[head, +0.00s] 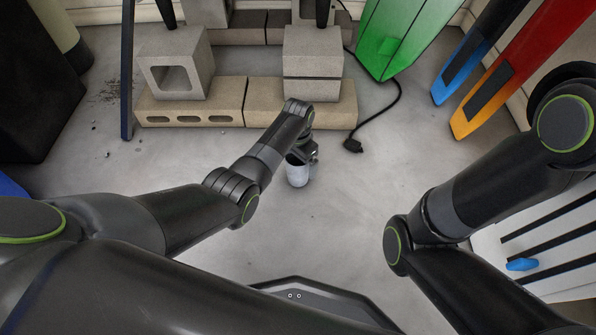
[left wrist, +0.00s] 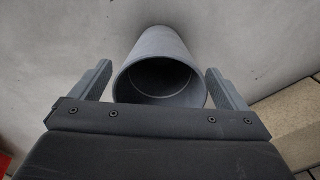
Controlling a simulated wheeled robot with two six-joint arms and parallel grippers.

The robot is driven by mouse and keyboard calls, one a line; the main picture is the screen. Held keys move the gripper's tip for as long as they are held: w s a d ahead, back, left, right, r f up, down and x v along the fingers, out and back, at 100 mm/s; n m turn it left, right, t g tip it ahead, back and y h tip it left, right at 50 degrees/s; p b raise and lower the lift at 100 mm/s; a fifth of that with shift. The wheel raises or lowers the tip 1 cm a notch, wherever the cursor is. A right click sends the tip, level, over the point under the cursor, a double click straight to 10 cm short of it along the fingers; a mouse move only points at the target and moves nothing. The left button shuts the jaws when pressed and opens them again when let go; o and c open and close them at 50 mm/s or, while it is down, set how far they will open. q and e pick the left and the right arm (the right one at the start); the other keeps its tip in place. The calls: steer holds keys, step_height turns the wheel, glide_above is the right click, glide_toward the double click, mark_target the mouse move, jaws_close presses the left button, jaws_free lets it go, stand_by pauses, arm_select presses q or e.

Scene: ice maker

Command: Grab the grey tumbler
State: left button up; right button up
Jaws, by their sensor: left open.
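The grey tumbler (head: 298,174) stands on the concrete floor near the middle of the head view, partly hidden by my left gripper (head: 304,156). In the left wrist view the tumbler (left wrist: 160,50) shows its open mouth toward the camera. My left gripper (left wrist: 160,88) is open, with one finger on each side of the tumbler. A narrow gap shows beside the tumbler on both sides. My right arm comes in at the right of the head view, but its gripper is not in view.
Concrete blocks (head: 245,97) stand behind the tumbler. A black cable with a plug (head: 353,146) lies to the right. Green (head: 395,35), blue and red boards lean at the back right. A white slatted piece (head: 545,240) is at the right. Floor around the tumbler is clear.

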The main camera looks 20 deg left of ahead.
arm_select(q)
steer(key=shift+c, duration=0.2)
steer(key=c, duration=1)
steer(key=shift+r, duration=0.15)
